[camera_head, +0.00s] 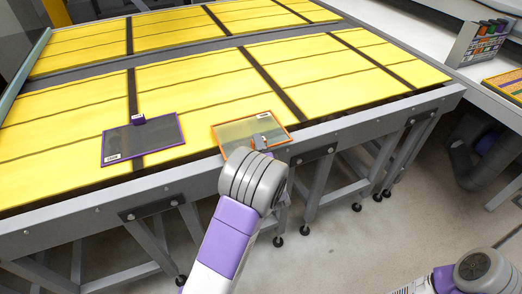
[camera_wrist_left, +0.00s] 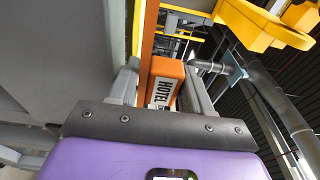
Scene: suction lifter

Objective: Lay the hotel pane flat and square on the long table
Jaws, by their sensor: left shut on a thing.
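The hotel pane (camera_head: 235,132) is a grey see-through sheet with an orange frame and a white label. It is at the near edge of the long table (camera_head: 185,90), turned slightly against the table's lines. I cannot tell whether it rests on the top or hangs just above it. My left gripper (camera_head: 262,146) is shut on the pane's orange block, marked HOTEL (camera_wrist_left: 165,80), seen between the fingers in the left wrist view (camera_wrist_left: 160,88). My left forearm hides part of the pane's near side. My right gripper is out of view.
A purple-framed pane (camera_head: 155,143) with a purple block lies on the yellow table top to the left. Dark strips divide the top. A white side bench (camera_head: 425,40) at the right bears a rack (camera_head: 480,42) of coloured items. The yellow surface behind the panes is clear.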

